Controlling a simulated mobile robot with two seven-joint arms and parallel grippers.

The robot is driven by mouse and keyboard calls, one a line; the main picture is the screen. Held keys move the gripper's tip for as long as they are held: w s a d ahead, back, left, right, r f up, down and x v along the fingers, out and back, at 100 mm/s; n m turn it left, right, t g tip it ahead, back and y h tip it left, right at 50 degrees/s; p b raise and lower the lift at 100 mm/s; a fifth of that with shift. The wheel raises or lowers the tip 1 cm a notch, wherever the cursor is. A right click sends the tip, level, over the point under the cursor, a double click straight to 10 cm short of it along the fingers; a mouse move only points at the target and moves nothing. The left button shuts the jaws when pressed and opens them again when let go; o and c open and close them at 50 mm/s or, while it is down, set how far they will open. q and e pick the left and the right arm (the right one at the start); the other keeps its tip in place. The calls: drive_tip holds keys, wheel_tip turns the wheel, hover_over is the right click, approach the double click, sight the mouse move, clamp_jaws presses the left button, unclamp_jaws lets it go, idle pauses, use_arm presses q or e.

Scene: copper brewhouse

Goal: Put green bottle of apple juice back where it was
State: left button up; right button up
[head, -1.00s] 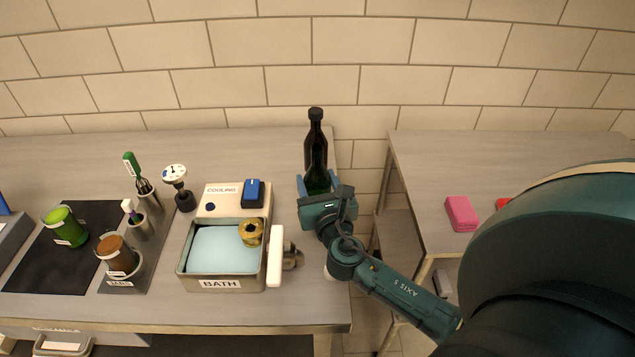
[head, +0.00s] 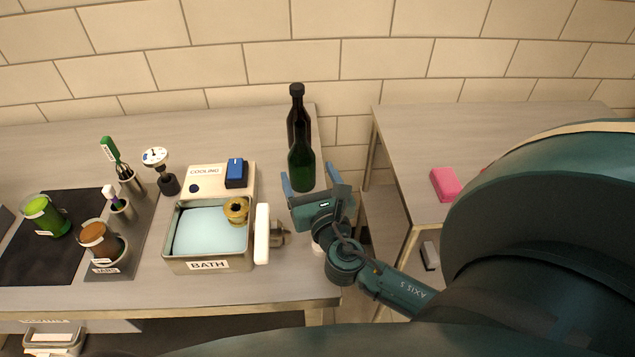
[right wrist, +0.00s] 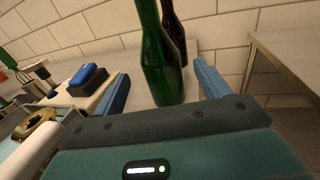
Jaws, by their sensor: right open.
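The green bottle (head: 301,168) stands upright on the left table near its right edge, right of the cooling bath. A darker brown bottle (head: 297,104) stands close behind it. My right gripper (head: 311,179) is open just in front of the green bottle. In the right wrist view the green bottle (right wrist: 162,62) stands beyond and between the two blue fingers, with the brown bottle (right wrist: 174,28) behind it to the right. The fingers do not appear to touch the bottle. My left gripper is not in view.
The water bath (head: 208,265) with a blue-switched box sits left of the gripper, its white handle (head: 262,234) close by. Jars and a tool holder stand further left. A gap separates this table from the right table (head: 400,150), which holds a pink block (head: 445,184).

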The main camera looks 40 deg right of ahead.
drive_tip(key=v, duration=0.6)
drive_tip(key=shift+b, duration=0.4)
